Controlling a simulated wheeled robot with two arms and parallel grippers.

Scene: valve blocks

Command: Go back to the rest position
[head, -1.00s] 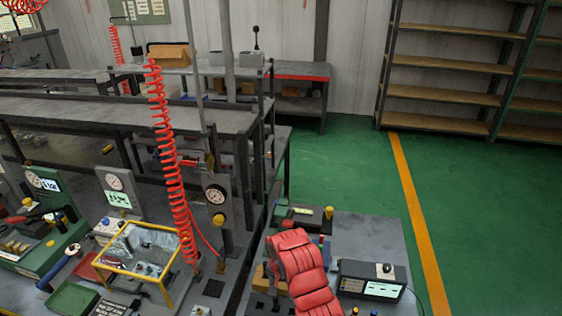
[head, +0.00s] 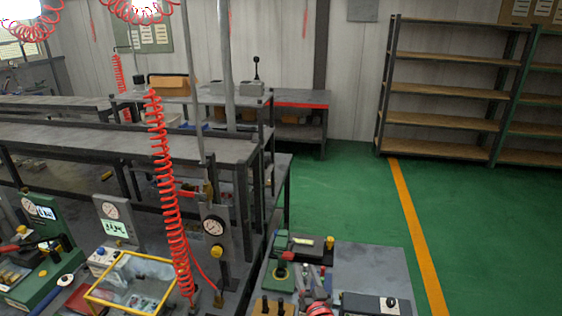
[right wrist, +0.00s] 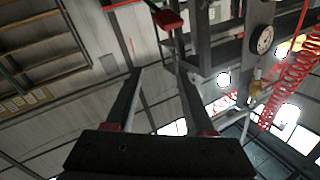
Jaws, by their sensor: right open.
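My right gripper (right wrist: 158,75) shows in the right wrist view with its two dark fingers apart and nothing between them. A red part of my right arm (head: 319,308) shows at the bottom edge of the head view, over the grey bench. The gripper's fingers cannot be made out there. My left gripper is in neither view.
A grey bench (head: 370,262) holds a black box (head: 372,304) and a green block (head: 284,277). Left of it stand a gauge post (head: 214,227), a red coiled hose (head: 168,190) and a yellow-framed clear box (head: 130,283). Green floor (head: 340,200) at right is clear.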

